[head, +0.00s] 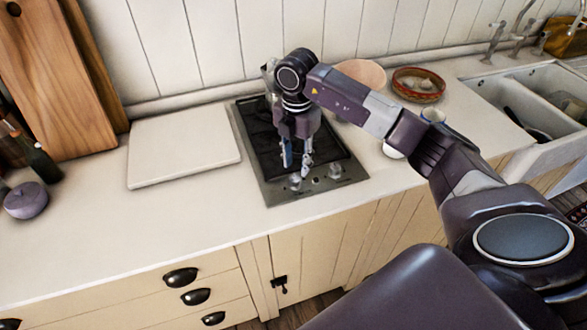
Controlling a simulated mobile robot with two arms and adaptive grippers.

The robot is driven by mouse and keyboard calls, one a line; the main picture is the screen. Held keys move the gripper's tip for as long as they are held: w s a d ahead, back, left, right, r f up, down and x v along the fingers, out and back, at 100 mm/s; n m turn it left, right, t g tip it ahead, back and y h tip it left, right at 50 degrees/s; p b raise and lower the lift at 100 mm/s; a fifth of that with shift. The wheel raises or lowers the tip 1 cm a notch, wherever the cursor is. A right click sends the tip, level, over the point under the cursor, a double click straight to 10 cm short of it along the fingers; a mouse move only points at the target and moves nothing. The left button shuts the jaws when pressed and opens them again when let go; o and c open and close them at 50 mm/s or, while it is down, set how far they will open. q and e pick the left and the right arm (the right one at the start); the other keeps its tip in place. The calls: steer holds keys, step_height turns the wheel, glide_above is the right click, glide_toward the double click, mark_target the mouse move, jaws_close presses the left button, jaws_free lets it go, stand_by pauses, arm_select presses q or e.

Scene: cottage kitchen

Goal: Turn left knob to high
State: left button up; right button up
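The dark hob (335,150) with a metal frame is set into the pale counter. Small silver knobs stand along its front strip. The left knob (295,182) is just below my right gripper's fingertips, and another knob (335,171) is farther right. My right gripper (296,166) points down over the front of the hob. Its two fingers are apart, with nothing seen between them. I cannot tell whether a fingertip touches the left knob, and its setting is too small to read. My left gripper is not in view.
A white board (183,146) lies left of the hob. A pink bowl (362,73) and a patterned red bowl (418,84) stand behind my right arm. A white sink (540,95) is at the right.

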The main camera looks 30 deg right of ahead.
mark_target(295, 177)
step_height(295, 177, down, 4)
steer(key=shift+w+p, duration=0.15)
steer(key=shift+p, duration=0.35)
steer(key=shift+w+f, duration=0.1)
steer(key=shift+f, duration=0.45)
steer(key=c, duration=0.8)
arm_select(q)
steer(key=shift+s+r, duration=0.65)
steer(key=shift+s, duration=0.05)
arm_select(e)
jaws_close()
